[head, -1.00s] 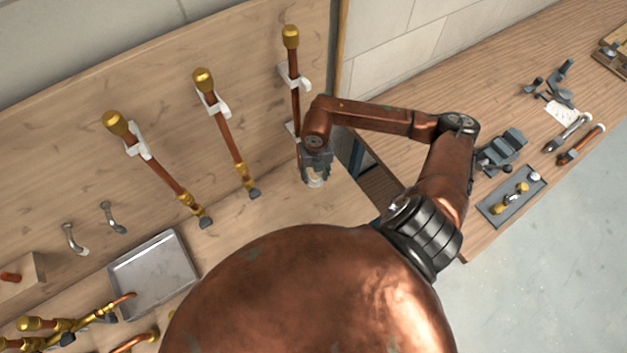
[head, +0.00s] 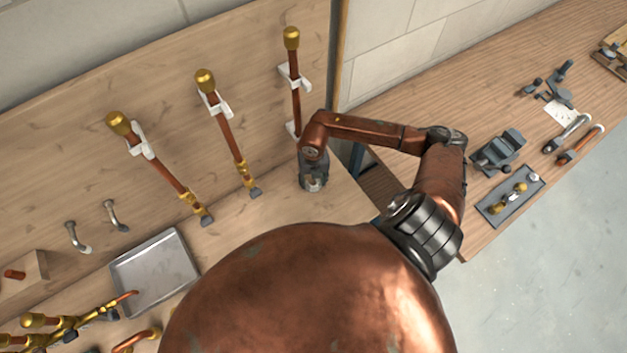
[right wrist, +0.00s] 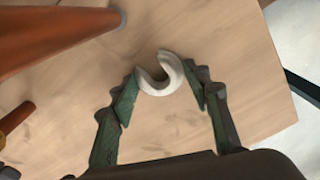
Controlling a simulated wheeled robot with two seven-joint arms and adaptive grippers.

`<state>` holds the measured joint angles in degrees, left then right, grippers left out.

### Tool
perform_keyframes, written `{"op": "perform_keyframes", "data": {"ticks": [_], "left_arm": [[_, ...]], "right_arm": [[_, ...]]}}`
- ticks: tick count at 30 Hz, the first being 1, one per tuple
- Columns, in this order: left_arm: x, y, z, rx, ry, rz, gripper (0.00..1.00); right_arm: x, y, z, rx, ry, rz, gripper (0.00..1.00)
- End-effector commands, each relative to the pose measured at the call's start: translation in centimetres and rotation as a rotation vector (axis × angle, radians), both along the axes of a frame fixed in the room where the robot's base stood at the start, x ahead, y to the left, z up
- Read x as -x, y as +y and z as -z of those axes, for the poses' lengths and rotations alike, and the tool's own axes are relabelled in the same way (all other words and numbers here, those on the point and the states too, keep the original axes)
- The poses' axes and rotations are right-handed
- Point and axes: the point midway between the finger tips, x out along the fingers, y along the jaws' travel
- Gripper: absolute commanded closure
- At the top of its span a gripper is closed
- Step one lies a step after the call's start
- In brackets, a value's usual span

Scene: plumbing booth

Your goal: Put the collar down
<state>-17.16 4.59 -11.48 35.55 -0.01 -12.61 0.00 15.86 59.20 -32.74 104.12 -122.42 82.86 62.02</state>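The collar (right wrist: 163,78) is a small white C-shaped ring in the right wrist view, its opening facing up and left. It sits between the two fingertips of my right gripper (right wrist: 161,70), which appear to touch its sides. In the head view my right gripper (head: 313,183) points down over the bench, just below the rightmost wall pipe, and largely hides the collar. I cannot tell whether the collar touches the bench top (right wrist: 235,60). My left gripper is not in view.
Copper pipes with brass caps hang in white clips on the back panel, the rightmost pipe (head: 295,85) close to my right gripper. A metal tray (head: 152,272) lies to the left. The bench's right edge is near. A side table (head: 430,85) holds tools.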

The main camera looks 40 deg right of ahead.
Motion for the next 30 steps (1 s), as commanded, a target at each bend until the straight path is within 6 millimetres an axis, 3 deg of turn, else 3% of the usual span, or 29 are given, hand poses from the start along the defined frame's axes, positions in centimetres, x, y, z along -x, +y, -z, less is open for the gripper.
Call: {"op": "perform_keyframes", "data": {"ticks": [5,17,23,30], "left_arm": [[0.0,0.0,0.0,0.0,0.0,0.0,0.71],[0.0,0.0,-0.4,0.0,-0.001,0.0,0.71],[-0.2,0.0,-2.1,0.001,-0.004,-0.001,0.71],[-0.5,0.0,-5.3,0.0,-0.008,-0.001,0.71]], "right_arm": [[0.0,0.0,0.0,0.0,0.0,0.0,0.43],[0.0,0.0,-0.6,0.0,0.0,0.0,0.43],[0.0,0.0,-2.9,0.0,-0.001,0.0,0.43],[0.0,0.0,-7.5,0.0,-0.002,0.0,0.43]]}}
